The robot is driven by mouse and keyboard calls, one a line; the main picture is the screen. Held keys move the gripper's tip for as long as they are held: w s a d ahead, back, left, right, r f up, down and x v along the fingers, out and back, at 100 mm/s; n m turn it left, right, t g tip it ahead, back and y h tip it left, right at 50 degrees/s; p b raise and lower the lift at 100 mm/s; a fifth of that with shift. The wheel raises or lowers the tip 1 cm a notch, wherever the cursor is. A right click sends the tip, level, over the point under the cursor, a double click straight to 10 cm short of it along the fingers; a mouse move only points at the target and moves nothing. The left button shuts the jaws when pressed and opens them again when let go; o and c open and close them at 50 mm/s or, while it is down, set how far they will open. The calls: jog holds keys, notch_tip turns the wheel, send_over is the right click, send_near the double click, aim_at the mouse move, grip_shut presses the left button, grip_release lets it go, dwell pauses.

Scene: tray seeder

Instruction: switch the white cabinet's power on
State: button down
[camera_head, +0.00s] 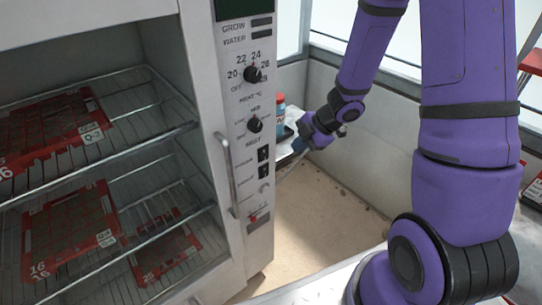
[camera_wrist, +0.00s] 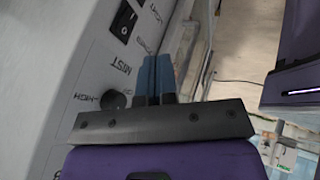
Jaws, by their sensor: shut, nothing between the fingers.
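The white cabinet (camera_head: 222,95) stands at the left of the head view. Its control panel has two black knobs, two black rocker switches (camera_head: 263,153) under them, a small pale knob and a small red part (camera_head: 253,218) near the bottom. The lower labels are too small to read. My gripper (camera_head: 298,146) is shut and empty, just right of the panel at about the height of the rockers. In the wrist view its blue fingers (camera_wrist: 155,78) are together beside the panel, near a black rocker (camera_wrist: 124,22) and the knob by the word MIST (camera_wrist: 113,99). I see no contact.
The cabinet's open shelves hold red trays (camera_head: 104,238) on wire racks (camera_head: 150,220). A vertical handle (camera_head: 228,175) sticks out left of the panel. A blue bottle with a red cap (camera_head: 280,109) stands behind my gripper. The beige floor (camera_head: 310,225) right of the panel is mostly clear.

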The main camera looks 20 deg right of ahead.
aim_at(264, 154)
jog(key=w+a+f, duration=0.2)
jog(key=f, duration=0.1)
jog(key=w+a+f, duration=0.4)
jog(key=w+f, duration=0.1)
jog(key=shift+f, duration=0.35)
dwell(0.4)
jog(key=shift+w+f, duration=0.1)
jog(key=shift+w, duration=0.1)
jog(key=shift+a, duration=0.1)
jog(key=shift+r, duration=0.2)
